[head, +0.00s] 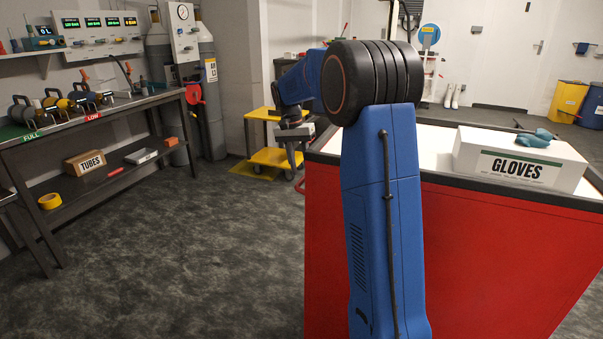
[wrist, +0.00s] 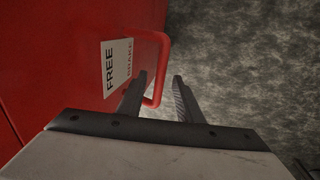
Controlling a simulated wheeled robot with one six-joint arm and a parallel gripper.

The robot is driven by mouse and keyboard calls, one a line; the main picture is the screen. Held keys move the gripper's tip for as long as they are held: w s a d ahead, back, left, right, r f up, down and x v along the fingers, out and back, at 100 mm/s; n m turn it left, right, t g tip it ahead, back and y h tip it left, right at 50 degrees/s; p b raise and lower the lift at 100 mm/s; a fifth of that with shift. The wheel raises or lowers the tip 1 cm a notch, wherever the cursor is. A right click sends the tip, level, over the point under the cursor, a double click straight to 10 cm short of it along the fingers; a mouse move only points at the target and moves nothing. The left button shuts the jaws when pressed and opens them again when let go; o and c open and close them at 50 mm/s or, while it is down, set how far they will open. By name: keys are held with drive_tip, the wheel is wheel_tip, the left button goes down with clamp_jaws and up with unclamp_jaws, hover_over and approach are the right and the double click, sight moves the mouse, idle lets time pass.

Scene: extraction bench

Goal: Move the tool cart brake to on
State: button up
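The tool cart (head: 430,250) is a large red cabinet with a light top, at the right of the head view. Its red side fills the left of the wrist view. A red bar-shaped brake handle (wrist: 163,62) stands out from that side, beside a white label (wrist: 117,65) reading FREE and BRAKE. My gripper (wrist: 160,76) is open, and its two fingertips appear on either side of the bar in the wrist view. I cannot tell whether either finger touches it. In the head view my gripper (head: 296,160) is beside the cart's far left corner, partly hidden by my arm.
A GLOVES box (head: 515,160) with teal gloves lies on the cart top. A yellow trolley (head: 268,157) stands behind my gripper. A dark workbench (head: 100,110) with gauges and a TUBES box (head: 86,162) is at left. The grey floor between bench and cart is clear.

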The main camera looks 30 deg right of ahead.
drive_tip(key=shift+s+d+f, duration=0.1)
drive_tip(key=shift+s+f, duration=0.05)
drive_tip(key=shift+f, duration=0.95)
clamp_jaws()
